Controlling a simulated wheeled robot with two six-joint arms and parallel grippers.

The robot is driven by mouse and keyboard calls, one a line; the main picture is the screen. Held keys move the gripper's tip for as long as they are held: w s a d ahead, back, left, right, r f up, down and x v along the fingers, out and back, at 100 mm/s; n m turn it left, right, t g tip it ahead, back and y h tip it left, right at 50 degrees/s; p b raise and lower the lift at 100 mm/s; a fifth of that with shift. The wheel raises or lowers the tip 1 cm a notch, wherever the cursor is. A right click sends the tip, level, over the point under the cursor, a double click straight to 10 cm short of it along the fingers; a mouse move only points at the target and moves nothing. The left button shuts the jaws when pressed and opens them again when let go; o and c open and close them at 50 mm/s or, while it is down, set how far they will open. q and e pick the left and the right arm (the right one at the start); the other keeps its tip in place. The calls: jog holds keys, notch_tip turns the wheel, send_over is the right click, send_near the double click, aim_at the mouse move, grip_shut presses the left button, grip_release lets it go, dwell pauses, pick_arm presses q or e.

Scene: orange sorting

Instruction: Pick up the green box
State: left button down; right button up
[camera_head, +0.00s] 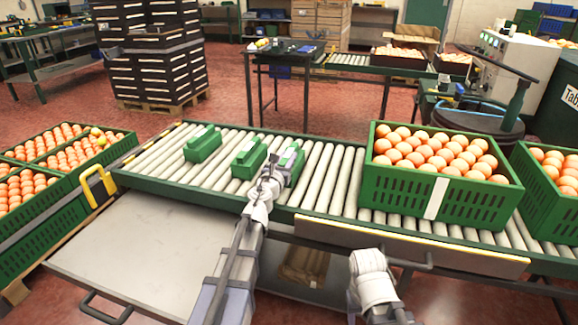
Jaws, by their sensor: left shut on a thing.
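The left green box (202,147) and the middle green box (247,160) stand free on the rollers. My left gripper (279,166) is shut on the right green box (294,166), at its near left side. The gripper hides part of that box, and I cannot tell whether it is clear of the rollers. Part of my right arm shows at the lower right of centre, but its gripper is not visible.
A green crate of oranges (440,195) stands on the conveyor to the right, with another crate (548,205) beyond it. Crates of oranges (70,200) stand at the left. A grey metal table (150,245) lies in front of the conveyor. Bare rollers lie between boxes and crate.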

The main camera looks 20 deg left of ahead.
pick_arm(q)
notch_tip(320, 180, up, 10)
jog(key=p, duration=1)
